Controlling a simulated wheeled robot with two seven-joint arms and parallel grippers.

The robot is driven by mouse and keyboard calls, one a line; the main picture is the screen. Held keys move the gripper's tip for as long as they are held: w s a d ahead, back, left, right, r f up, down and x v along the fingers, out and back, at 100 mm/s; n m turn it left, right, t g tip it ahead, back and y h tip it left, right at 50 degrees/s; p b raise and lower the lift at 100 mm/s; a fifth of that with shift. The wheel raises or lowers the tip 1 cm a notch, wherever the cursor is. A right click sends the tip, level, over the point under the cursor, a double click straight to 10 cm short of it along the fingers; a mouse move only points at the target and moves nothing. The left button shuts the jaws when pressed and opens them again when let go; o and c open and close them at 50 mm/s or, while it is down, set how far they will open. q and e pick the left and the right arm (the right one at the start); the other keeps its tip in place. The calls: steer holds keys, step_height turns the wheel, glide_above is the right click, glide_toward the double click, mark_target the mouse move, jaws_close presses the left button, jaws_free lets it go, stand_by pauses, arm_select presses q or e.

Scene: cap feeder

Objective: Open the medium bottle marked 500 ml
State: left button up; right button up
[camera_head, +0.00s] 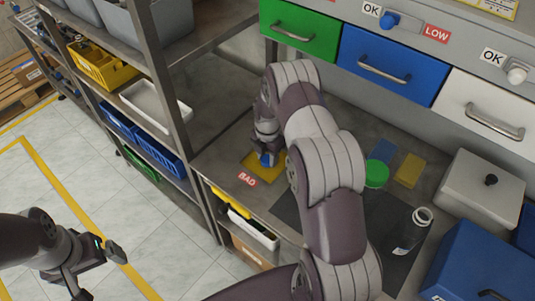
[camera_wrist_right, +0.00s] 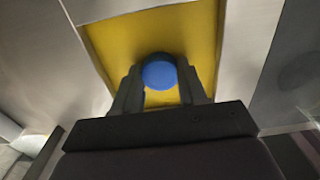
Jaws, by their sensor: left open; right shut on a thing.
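My right gripper (camera_head: 266,150) is shut on a blue cap (camera_wrist_right: 159,73), held between its fingertips over the yellow square (camera_wrist_right: 110,45) beside the red BAD label (camera_head: 247,179). The blue cap also shows small in the head view (camera_head: 266,160). I cannot tell whether it touches the yellow square. A bottle with an open, uncapped mouth (camera_head: 422,217) stands on the dark mat (camera_head: 375,212) at the right of the bench. Its label is too small to read. My left gripper (camera_head: 100,273) is open and empty over the floor at the lower left.
A green-lidded container (camera_head: 376,174) stands near blue (camera_head: 383,150) and yellow (camera_head: 409,169) pads. A grey lidded box (camera_head: 485,195) and a blue box (camera_head: 482,265) fill the right. Green, blue and white drawers hang above. A shelf rack (camera_head: 165,75) stands at the left.

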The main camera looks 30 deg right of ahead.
steer(key=shift+a, duration=0.2)
steer(key=o, duration=0.7)
steer(key=shift+f, duration=0.15)
steer(key=o, duration=0.5)
steer(key=shift+d, duration=0.1)
steer(key=shift+c, duration=0.2)
